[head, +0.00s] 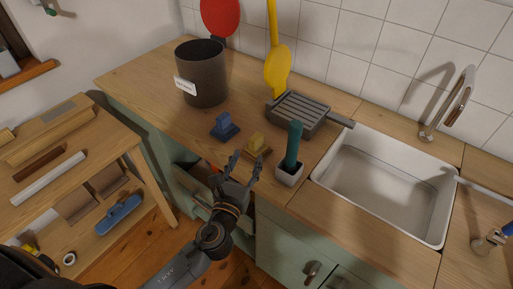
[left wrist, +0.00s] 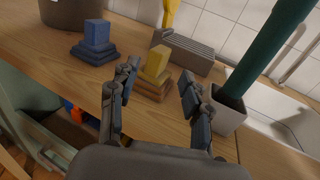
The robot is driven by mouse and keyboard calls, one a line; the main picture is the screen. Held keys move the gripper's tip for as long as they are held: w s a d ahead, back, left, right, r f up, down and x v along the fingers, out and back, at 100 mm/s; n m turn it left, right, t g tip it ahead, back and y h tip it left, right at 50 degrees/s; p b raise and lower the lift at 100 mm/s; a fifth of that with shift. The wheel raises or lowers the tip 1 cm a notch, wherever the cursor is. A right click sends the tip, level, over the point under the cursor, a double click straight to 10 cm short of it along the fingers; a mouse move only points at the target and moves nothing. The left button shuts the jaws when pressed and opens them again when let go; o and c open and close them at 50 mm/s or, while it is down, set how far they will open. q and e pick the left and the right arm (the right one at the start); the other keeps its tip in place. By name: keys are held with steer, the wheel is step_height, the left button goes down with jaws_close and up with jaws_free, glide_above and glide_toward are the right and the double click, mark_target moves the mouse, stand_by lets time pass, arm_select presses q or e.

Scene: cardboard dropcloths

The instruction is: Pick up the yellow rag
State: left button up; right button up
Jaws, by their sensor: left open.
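The yellow rag (head: 257,142) stands as a folded, stepped block on the wooden counter, near its front edge. In the left wrist view it shows as a yellow upright part (left wrist: 157,62) over a wider brownish-yellow stepped base. My left gripper (head: 246,160) is open and empty, just in front of the rag on the counter's front side. In the left wrist view the fingers (left wrist: 158,78) are spread on either side of the rag, with no visible contact. My right gripper is not in view.
A similar blue block (head: 224,128) stands left of the rag. A white pot with a green cylinder (head: 294,147) stands close on the right. Behind are a grey ribbed rack (head: 300,112) and a dark bin (head: 203,85). The sink (head: 385,185) is at right. An open drawer (head: 193,175) is below.

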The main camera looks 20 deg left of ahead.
mark_target(255, 140)
arm_select(q)
steer(key=w, duration=0.4)
steer(key=shift+a+f, duration=0.1)
steer(key=shift+w+r+p, duration=0.2)
steer(key=shift+w+p, duration=0.15)
steer(key=shift+w, duration=0.2)
steer(key=w, duration=0.4)
steer(key=shift+w+f, duration=0.1)
steer(key=shift+w, duration=0.1)
steer(key=shift+c, duration=0.4)
jaws_close()
